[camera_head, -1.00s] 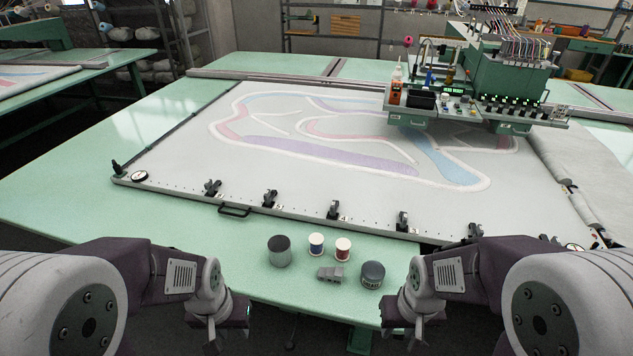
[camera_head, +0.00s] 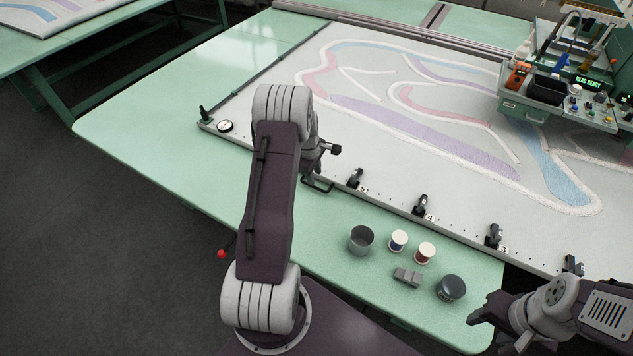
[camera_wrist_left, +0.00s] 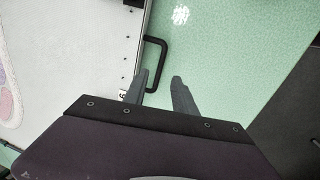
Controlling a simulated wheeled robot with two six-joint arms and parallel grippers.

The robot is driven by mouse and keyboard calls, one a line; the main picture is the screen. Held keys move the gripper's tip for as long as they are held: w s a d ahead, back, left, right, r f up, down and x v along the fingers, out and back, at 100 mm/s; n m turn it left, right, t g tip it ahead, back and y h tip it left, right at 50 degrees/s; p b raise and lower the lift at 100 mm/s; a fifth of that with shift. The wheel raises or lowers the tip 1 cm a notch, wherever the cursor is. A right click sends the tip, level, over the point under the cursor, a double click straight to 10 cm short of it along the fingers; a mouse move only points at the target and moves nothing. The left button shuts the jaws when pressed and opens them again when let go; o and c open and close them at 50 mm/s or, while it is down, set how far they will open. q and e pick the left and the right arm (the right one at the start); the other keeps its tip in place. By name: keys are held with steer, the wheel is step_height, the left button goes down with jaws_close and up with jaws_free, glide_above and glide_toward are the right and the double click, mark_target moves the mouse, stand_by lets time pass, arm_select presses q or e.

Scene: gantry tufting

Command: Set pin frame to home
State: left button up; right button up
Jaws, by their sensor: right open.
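The pin frame (camera_head: 280,148) is a large pale flat frame with tufted pink, purple and blue curves, lying on the green table. Its black D-shaped handle (camera_wrist_left: 160,48) is on the near edge; in the head view the handle (camera_head: 320,187) shows partly beside my left wrist. My left gripper (camera_wrist_left: 160,78) is open over this edge, its fingers apart with the handle's near end in view between and just past them. I cannot tell whether they touch. My right gripper (camera_head: 490,325) is open and empty near the table's front right corner.
A grey cup (camera_head: 361,240), two thread spools (camera_head: 425,252), a grey block (camera_head: 407,277) and a dark-lidded jar (camera_head: 451,288) stand at the front. Black clamps (camera_head: 421,205) line the frame's near edge. The tufting head (camera_head: 560,105) stands over the right; its display reads HEAD READY.

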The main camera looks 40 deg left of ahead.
mark_target(316, 188)
arm_select(q)
steer(key=f, duration=0.3)
steer(key=w+f, duration=0.1)
steer(key=f, duration=0.3)
steer(key=shift+w+p, duration=0.15)
steer(key=shift+p, duration=0.25)
steer(key=shift+r, duration=0.1)
jaws_close()
stand_by(0.7)
